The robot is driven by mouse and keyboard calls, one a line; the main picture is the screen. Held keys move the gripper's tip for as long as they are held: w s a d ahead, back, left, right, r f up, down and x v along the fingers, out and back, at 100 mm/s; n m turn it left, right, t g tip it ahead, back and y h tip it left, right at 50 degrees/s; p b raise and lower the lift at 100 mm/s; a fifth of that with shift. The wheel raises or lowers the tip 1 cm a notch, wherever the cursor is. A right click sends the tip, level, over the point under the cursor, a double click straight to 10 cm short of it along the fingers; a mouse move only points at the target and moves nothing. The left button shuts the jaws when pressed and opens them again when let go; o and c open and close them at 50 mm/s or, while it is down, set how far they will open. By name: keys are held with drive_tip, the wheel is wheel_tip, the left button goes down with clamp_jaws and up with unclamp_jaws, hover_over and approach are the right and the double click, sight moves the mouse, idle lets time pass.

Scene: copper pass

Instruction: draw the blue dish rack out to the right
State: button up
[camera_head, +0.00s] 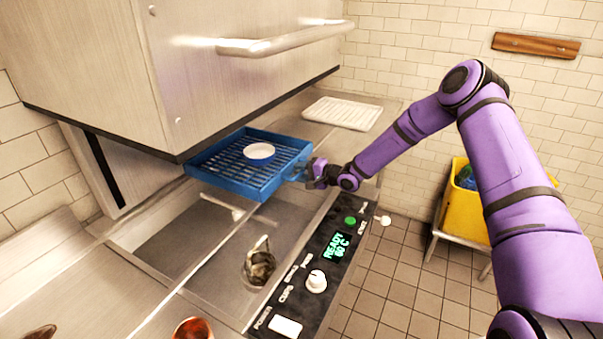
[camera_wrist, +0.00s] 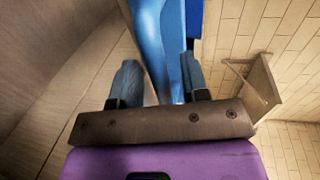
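The blue dish rack (camera_head: 228,181) is a slatted tray under the raised steel hood, over the machine's open basin. A round white dish (camera_head: 259,151) lies in it. My gripper (camera_head: 303,172) is at the rack's right side. In the wrist view the two fingers of my gripper (camera_wrist: 160,85) stand wide apart with a blue part of the rack (camera_wrist: 168,50) between them. A gap shows beside the left finger; contact at the right finger is unclear. The fingertips are small and partly hidden in the head view.
The steel hood (camera_head: 185,70) with its bar handle (camera_head: 285,42) hangs above the rack. A white ribbed tray (camera_head: 342,113) lies on the counter behind. The control panel (camera_head: 318,270) runs along the front. A yellow bin (camera_head: 460,210) stands at right; floor shows between.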

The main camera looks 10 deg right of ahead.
drive_tip(key=v, duration=1)
drive_tip(key=shift+s+d, duration=0.25)
drive_tip(key=shift+r, duration=0.1)
